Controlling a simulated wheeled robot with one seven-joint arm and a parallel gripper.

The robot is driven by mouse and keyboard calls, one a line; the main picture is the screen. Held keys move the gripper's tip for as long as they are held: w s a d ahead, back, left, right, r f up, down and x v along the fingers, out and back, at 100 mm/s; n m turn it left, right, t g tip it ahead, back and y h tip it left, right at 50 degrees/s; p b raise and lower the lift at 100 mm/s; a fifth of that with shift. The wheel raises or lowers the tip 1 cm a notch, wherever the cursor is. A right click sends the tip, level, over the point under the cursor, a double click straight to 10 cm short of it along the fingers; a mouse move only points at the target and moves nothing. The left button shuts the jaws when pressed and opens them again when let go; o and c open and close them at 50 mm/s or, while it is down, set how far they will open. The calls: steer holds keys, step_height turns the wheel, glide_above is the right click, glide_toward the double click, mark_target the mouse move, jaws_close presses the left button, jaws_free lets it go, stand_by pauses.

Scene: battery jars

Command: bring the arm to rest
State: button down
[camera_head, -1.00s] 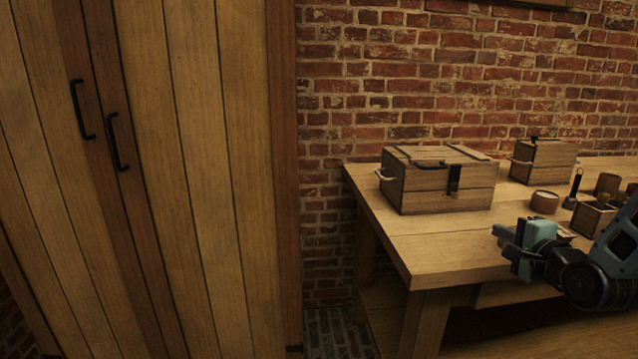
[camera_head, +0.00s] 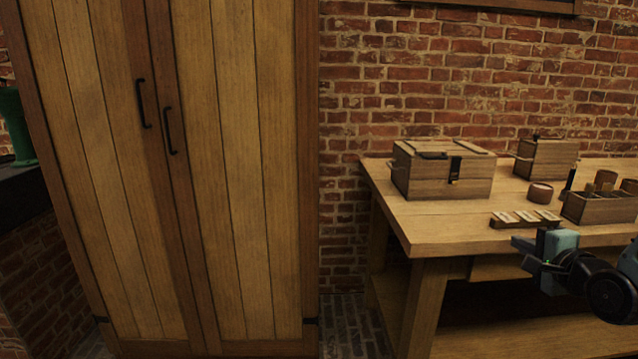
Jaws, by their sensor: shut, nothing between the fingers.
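My gripper (camera_head: 526,254) is at the lower right of the head view, at the end of my dark and teal arm. It is shut and empty. It hangs in front of the near edge of the wooden workbench (camera_head: 425,234), apart from the things on it. Part of my arm is cut off by the right edge of the picture.
A closed wooden cupboard (camera_head: 240,150) stands left. A green object (camera_head: 15,125) is at far left.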

steer(key=s+a+f+n+g+y, duration=0.1)
steer(key=s+a+f+n+g, duration=0.1)
steer(key=s+a+n+g, duration=0.5)
steer(key=s+a+f+n+g+y, duration=0.1)
steer(key=a+n, duration=0.4)
steer(key=a, duration=0.7)
steer(key=s+a+r+n+g+h, duration=0.1)
steer(key=s+a+n+g, duration=0.2)
steer(key=s, duration=0.5)
steer(key=s+a+n+g, duration=0.2)
steer(key=s+n, duration=0.3)
steer(key=s, duration=0.2)
steer(key=s+a+r+n+g+h, duration=0.1)
steer(key=s+a+n+g, duration=0.2)
steer(key=s, duration=0.5)
step_height(320, 180, up, 17)
steer(key=n+p, duration=0.1)
steer(key=p, duration=1.6)
steer(key=shift+s+d+r, duration=0.2)
steer(key=shift+s, duration=0.2)
